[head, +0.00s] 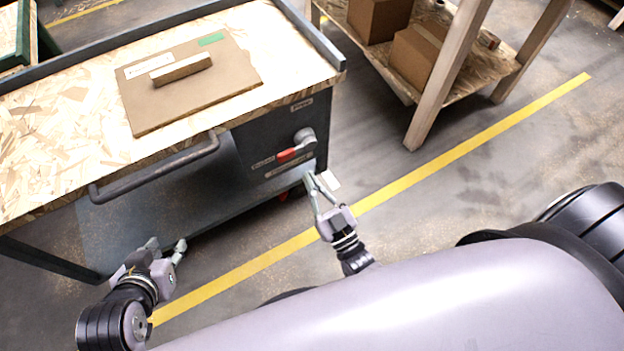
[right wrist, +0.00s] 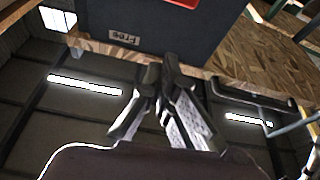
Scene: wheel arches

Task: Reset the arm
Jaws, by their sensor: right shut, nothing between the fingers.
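My right gripper (head: 318,180) is shut and empty. It is raised in front of the cart's dark corner panel, just below a red-tipped lever (head: 290,154) on a grey round knob. In the right wrist view its fingers (right wrist: 168,75) are together, close below the panel with the "Free" label (right wrist: 124,38). The red part (right wrist: 182,3) shows at the top edge there. I cannot tell whether the fingers touch the panel. My left gripper (head: 166,246) is low at the left, below the cart's front edge. Its fingers look apart, with nothing seen between them.
The workbench cart (head: 60,130) has a chipboard top and a front handle bar (head: 160,170). A brown board (head: 185,105) with a wooden block (head: 181,69) lies on it. A wooden shelf (head: 445,85) with cardboard boxes (head: 418,55) stands behind right. Floor right of the yellow line (head: 470,145) is clear.

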